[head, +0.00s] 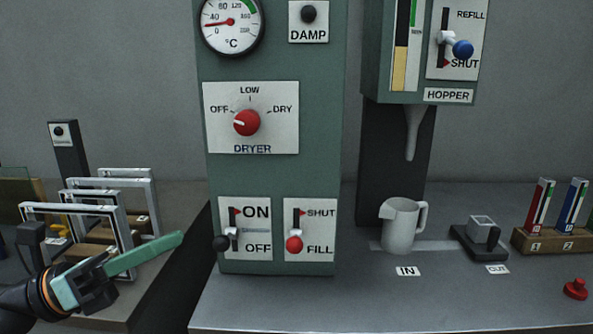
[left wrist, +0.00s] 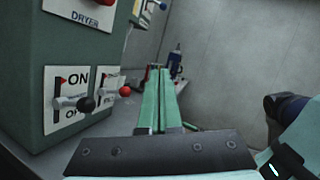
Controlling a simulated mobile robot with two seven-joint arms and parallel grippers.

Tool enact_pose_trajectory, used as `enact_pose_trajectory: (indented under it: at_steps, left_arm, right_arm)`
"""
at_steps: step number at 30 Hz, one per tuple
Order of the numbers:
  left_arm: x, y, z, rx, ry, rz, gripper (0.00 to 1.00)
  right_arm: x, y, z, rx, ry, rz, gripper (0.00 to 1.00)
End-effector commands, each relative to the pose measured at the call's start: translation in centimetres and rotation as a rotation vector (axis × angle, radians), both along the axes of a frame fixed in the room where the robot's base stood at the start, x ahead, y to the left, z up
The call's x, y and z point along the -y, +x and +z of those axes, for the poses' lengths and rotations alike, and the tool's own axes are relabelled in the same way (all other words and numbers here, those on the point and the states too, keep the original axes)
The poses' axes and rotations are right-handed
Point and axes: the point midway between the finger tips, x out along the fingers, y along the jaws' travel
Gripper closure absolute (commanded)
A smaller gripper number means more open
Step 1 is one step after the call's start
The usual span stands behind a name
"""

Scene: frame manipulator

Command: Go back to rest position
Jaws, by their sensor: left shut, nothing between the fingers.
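My left gripper (head: 172,242) is at the lower left of the head view, its teal fingers pointing right. The fingers are shut with nothing between them, and they also show together in the left wrist view (left wrist: 160,74). In the head view it appears left of the green dryer column (head: 270,185), with a visible gap to the black-knobbed ON/OFF lever (head: 221,243). That lever also shows in the left wrist view (left wrist: 86,104), left of the fingers. My right gripper is in neither view.
Several upright frames (head: 115,190) stand on the left bench behind my left gripper. The SHUT/FILL lever's red knob (head: 294,244) is low, by FILL. A pitcher (head: 400,227) stands under the hopper nozzle (head: 413,140). A dark gap separates the two benches.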

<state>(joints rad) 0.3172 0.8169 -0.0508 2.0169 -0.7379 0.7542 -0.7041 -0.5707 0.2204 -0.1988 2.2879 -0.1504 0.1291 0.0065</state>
Motion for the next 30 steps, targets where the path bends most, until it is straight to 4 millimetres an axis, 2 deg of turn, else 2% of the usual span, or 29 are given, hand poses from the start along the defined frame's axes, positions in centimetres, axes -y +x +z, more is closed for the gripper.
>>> enact_pose_trajectory:
  at_steps: [1,2,5,8,10,13,15,18,21,24,27,30]
  left_arm:
    - [-0.3,1.2,0.4,-0.178,-0.163,0.009,1.00]
    - [-0.6,2.0,0.0,-0.278,-0.257,0.020,1.00]
    - [-2.0,4.1,-3.2,-0.621,-0.565,0.070,1.00]
    - [-3.3,5.0,-8.4,-0.967,-0.871,0.147,1.00]
    - [-4.0,4.4,-13.1,-1.207,-1.087,0.218,1.00]
    - [-4.0,1.4,-20.2,-1.529,-1.385,0.343,1.00]
    - [-3.5,-1.7,-24.5,-1.713,-1.567,0.434,1.00]
    - [-2.3,-6.5,-29.3,-1.916,-1.782,0.560,1.00]
    - [-1.0,-10.7,-32.2,-2.054,-1.939,0.665,1.00]
    - [0.0,-13.5,-33.8,-2.134,-2.038,0.736,1.00]
    - [0.4,-14.9,-34.6,-2.171,-2.085,0.772,1.00]
    - [0.5,-15.2,-34.9,-2.179,-2.095,0.780,1.00]
  right_arm:
    - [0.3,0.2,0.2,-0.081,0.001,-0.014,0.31]
    - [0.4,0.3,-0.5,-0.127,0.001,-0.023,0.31]
    - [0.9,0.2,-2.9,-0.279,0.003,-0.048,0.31]
    - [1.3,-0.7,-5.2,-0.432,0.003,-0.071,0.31]
    - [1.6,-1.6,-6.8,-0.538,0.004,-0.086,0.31]
    - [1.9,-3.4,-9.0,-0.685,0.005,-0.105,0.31]
    - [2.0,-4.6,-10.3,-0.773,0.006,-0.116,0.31]
    - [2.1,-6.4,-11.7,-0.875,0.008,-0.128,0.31]
    - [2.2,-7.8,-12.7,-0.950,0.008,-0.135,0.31]
    - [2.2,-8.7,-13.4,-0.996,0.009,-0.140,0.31]
    - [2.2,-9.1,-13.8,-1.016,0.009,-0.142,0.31]
    - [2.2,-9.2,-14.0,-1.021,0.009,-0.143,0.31]
